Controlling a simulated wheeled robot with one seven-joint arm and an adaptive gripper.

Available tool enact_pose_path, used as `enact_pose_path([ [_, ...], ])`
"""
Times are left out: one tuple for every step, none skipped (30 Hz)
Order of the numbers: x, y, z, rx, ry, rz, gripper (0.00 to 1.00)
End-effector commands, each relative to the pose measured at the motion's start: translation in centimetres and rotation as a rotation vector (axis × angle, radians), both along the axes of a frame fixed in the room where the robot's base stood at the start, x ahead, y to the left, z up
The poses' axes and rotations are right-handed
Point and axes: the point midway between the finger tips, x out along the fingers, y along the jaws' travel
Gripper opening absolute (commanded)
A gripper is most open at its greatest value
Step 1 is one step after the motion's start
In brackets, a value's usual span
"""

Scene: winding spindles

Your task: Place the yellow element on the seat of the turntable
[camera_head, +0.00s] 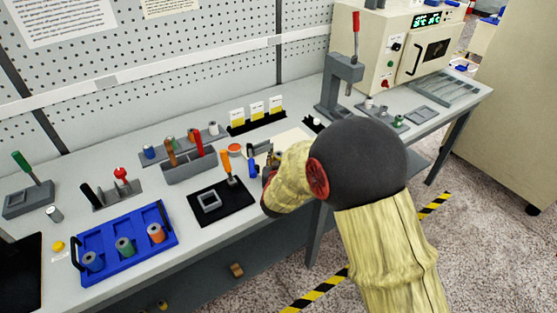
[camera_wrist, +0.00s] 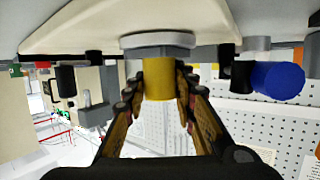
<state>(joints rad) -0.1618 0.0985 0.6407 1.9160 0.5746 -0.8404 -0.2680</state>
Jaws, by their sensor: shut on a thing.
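A yellow cylinder (camera_wrist: 158,84), the yellow element, is between the fingers of my gripper (camera_wrist: 160,95) in the wrist view. My gripper is shut on it. The wrist picture appears upside down, with the work surface at the top. The cylinder's end meets a round grey disc (camera_wrist: 157,41), apparently the turntable seat, on a cream board (camera_wrist: 90,25). I cannot tell whether they touch or a small gap is left. In the head view my gripper (camera_head: 268,176) is at the bench beside a cream board (camera_head: 292,138); my arm hides the held element and much of the spot.
A black mat (camera_head: 222,216) with an orange-handled tool lies left of my gripper. A grey tool holder (camera_head: 188,169) stands behind it. A blue tray (camera_head: 127,262) with spools is farther left. A grey lever press (camera_head: 338,90) stands behind right. A blue cylinder (camera_wrist: 278,80) is close by.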

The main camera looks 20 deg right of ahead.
Motion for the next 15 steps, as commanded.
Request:
enact_pose_path([
  [0.07, 0.01, 0.17, 0.000, -0.003, 0.000, 0.00],
  [0.06, 0.01, 0.22, 0.000, -0.003, 0.000, 0.00],
  [0.06, 0.01, 0.24, 0.000, -0.003, 0.000, 0.00],
  [0.06, 0.00, 0.25, 0.000, -0.003, 0.000, 0.00],
  [0.05, 0.01, 0.25, 0.000, -0.003, 0.000, 0.00],
  [0.05, 0.01, 0.22, 0.000, -0.003, 0.000, 0.00],
  [0.04, 0.01, 0.16, 0.000, -0.003, 0.000, 0.00],
  [0.04, 0.01, 0.05, 0.000, -0.003, 0.000, 0.00],
  [0.03, 0.01, -0.10, 0.000, -0.002, 0.000, 0.00],
  [0.04, 0.01, -0.20, 0.000, -0.002, 0.000, 0.00],
  [0.02, 0.00, -0.17, 0.000, -0.002, 0.000, 0.28],
  [0.02, 0.00, -0.13, 0.000, -0.002, 0.000, 0.30],
  [0.02, 0.01, -0.12, 0.000, -0.002, 0.000, 0.32],
  [0.02, 0.01, -0.12, 0.000, -0.002, 0.000, 0.34],
  [0.02, 0.00, -0.11, 0.000, -0.002, 0.000, 0.36],
])
